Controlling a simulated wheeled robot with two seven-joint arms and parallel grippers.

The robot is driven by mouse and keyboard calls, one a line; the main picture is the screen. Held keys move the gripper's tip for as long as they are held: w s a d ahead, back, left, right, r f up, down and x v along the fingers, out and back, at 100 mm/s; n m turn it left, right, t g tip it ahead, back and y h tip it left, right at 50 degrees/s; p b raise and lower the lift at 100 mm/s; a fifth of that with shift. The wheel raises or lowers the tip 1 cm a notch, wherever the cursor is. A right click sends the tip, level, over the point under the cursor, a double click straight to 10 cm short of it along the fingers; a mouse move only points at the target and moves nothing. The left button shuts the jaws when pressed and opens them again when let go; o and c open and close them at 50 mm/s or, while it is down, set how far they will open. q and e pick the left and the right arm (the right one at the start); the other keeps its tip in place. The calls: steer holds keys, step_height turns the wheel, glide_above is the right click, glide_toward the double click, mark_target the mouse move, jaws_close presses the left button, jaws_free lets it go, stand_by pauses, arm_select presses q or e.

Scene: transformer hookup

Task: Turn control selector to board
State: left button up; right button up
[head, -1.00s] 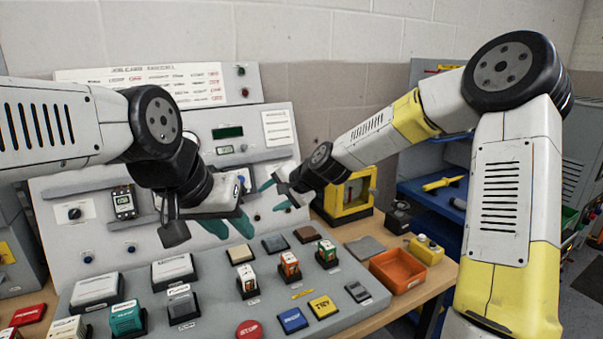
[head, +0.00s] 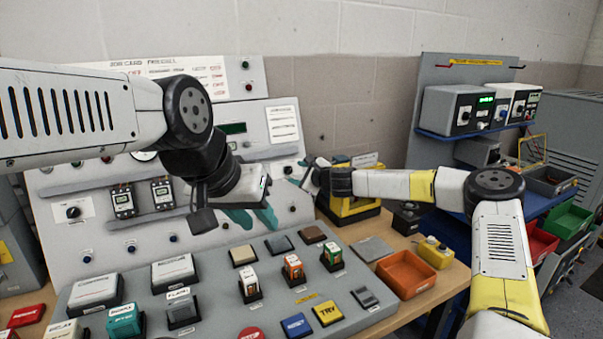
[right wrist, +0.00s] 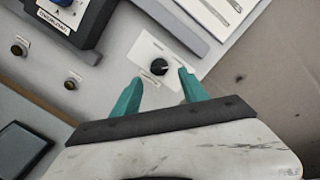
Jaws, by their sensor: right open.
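In the right wrist view, a black round knob (right wrist: 159,67) sits on a white plate with a small label that I cannot read. The teal fingertips of my right gripper (right wrist: 160,77) are open, one on each side of the knob; I cannot tell whether they touch it. In the head view my right gripper (head: 306,172) is at the right edge of the upright panel and hides that spot. Another black knob on a white plate (head: 73,212) shows at the panel's left. My left gripper (head: 256,219) is in front of the panel's middle, fingers apart and empty.
The sloped desk (head: 215,262) carries several labelled blocks and buttons. An orange tray (head: 406,274) and a yellow button box (head: 434,252) lie at its right. A yellow-framed unit (head: 347,205) stands behind them. A blue shelf (head: 462,137) with instruments is at the right.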

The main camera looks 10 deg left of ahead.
mark_target(291, 171)
steer(key=shift+x, duration=2.2)
jaws_close()
